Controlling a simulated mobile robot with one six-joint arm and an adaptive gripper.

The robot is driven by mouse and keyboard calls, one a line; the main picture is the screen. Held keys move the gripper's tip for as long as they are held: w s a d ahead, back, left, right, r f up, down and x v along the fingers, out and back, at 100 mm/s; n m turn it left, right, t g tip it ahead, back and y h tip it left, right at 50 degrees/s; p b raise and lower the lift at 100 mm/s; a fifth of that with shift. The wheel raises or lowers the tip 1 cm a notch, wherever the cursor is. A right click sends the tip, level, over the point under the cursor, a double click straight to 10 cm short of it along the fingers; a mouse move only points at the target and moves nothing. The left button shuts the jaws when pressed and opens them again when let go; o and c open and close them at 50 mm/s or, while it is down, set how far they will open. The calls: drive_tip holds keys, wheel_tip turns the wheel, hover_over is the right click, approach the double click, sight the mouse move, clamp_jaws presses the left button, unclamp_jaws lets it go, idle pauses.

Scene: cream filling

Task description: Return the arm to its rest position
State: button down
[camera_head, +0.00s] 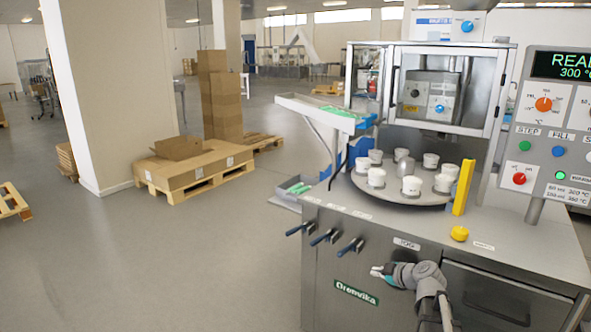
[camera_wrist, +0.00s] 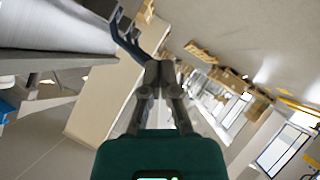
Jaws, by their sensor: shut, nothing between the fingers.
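My gripper (camera_head: 377,271) is in front of the steel machine's front panel in the head view, just below the counter edge, pointing left. Part of my arm behind it bends down out of the picture. In the wrist view my gripper (camera_wrist: 160,72) shows its dark fingers closed together with nothing between them. The steel machine (camera_head: 385,240) stands close by. I cannot tell the exact gap between my gripper and its panel.
A round turntable (camera_head: 400,196) with several white cups sits on the counter. A yellow post (camera_head: 463,188) and yellow button (camera_head: 459,233) stand near it. Lever handles (camera_head: 325,237) stick out left of my gripper. A control panel (camera_head: 555,130) is at right. The floor at left is open.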

drive_tip(key=s+a+f+m+g+h, duration=0.3)
drive_tip(key=s+a+f+m+g, duration=0.3)
drive_tip(key=s, duration=0.4)
drive_tip(key=s+a+f+m+g+h, duration=0.3)
drive_tip(key=s+m+g+h, duration=0.1)
drive_tip(key=s+m, duration=0.5)
wheel_tip(320, 180, up, 22)
drive_tip(key=p, duration=2.2)
drive_tip(key=shift+s+r+n+p, duration=0.15)
drive_tip(key=shift+s+n+p, duration=0.15)
drive_tip(key=shift+s+p, duration=0.1)
drive_tip(key=shift+a, duration=0.15)
idle(0.4)
